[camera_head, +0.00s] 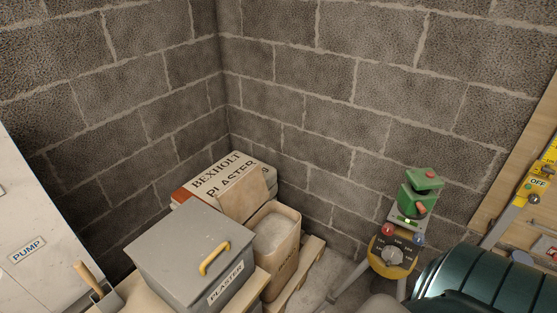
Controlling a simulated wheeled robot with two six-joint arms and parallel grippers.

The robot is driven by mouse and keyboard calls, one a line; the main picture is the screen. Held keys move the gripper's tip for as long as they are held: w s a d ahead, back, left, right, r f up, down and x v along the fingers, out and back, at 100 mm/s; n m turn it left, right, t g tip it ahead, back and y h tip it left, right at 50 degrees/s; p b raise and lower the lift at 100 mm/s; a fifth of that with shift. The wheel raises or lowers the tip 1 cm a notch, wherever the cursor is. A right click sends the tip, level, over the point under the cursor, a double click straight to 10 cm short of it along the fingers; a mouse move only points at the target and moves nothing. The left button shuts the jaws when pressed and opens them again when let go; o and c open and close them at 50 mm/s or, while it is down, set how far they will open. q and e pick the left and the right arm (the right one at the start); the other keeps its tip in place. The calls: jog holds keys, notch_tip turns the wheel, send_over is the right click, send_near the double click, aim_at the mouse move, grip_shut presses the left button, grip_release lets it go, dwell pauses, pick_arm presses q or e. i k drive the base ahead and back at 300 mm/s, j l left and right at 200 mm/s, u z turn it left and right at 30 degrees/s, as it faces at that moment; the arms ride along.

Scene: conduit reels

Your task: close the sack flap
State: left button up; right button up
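An open tan paper sack (282,265) stands on a wooden pallet in the corner. Its top is open and pale powder (272,235) shows inside. A tan flap (243,200) stands raised at the sack's back left side, in front of a closed sack. The flap is not lying over the opening. The lower left side of the open sack is hidden by a grey bin. Neither of my grippers is in view.
A grey lidded bin (190,245) marked PLASTER, with a yellow handle (214,259), stands close in front. A closed sack marked BEXHOLT PLASTER (222,175) lies behind. The pallet (311,250) shows at right. A green-topped tripod device (420,195) and dark green drum (485,282) stand further right.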

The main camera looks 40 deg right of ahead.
aim_at(239, 198)
jog(key=i+l+z, duration=0.1)
jog(key=l+z, duration=0.25)
jog(key=z, duration=0.15)
jog(key=i+l+z, duration=0.2)
jog(key=z, duration=0.25)
jog(key=l+u, duration=0.25)
jog(key=k+j, duration=0.05)
jog(key=j, duration=0.05)
